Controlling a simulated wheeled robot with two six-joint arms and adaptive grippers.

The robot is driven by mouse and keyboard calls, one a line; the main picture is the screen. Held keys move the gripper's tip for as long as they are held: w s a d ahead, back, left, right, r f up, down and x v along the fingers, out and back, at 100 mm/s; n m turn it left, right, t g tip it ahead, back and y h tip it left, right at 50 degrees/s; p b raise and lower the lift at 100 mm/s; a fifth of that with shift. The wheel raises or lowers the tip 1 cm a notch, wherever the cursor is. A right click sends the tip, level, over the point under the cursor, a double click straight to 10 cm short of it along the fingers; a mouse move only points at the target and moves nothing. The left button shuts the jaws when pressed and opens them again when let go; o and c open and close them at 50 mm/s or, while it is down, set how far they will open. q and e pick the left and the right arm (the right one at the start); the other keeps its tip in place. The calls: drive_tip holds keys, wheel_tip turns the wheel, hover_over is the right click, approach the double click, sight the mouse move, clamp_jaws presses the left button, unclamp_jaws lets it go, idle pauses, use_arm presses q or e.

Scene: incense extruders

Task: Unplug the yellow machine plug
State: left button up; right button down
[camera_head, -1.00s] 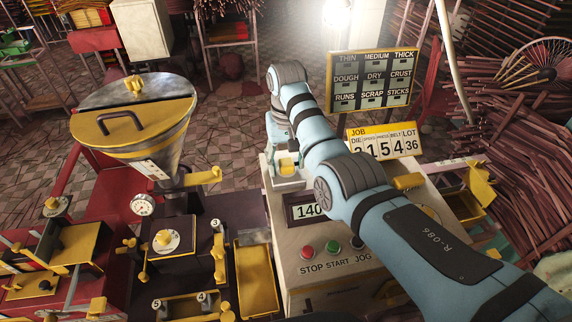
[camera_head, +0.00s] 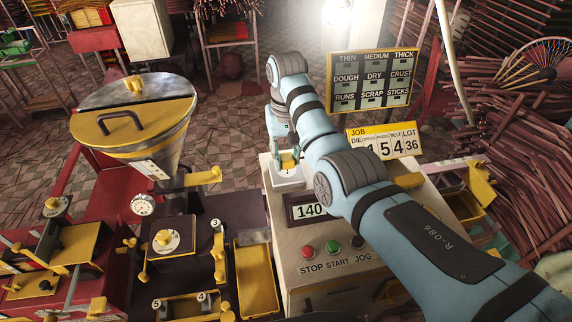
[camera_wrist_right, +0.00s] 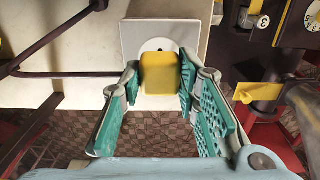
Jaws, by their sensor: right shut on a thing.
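The yellow plug (camera_head: 289,161) is at the white socket plate (camera_head: 290,182) on the back left of the cream control box. My right gripper (camera_head: 286,150) reaches down over it from behind. In the right wrist view the plug (camera_wrist_right: 159,75) is a yellow block between the two teal finger pads of my right gripper (camera_wrist_right: 160,84), which is shut on its sides. Beyond it show the pale socket plate (camera_wrist_right: 200,38) and a round face with a dark hole. I cannot tell whether the plug is fully seated. My left gripper is not in view.
The control box carries a 140 display (camera_head: 310,211), stop (camera_head: 306,248), start and jog buttons, and a job sign (camera_head: 381,143). A yellow-lidded hopper machine (camera_head: 135,115) stands left. A yellow tray (camera_head: 256,275) lies between. Incense stick bundles fill the right.

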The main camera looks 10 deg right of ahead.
sight(286, 156)
drive_tip(key=shift+r, duration=2.1)
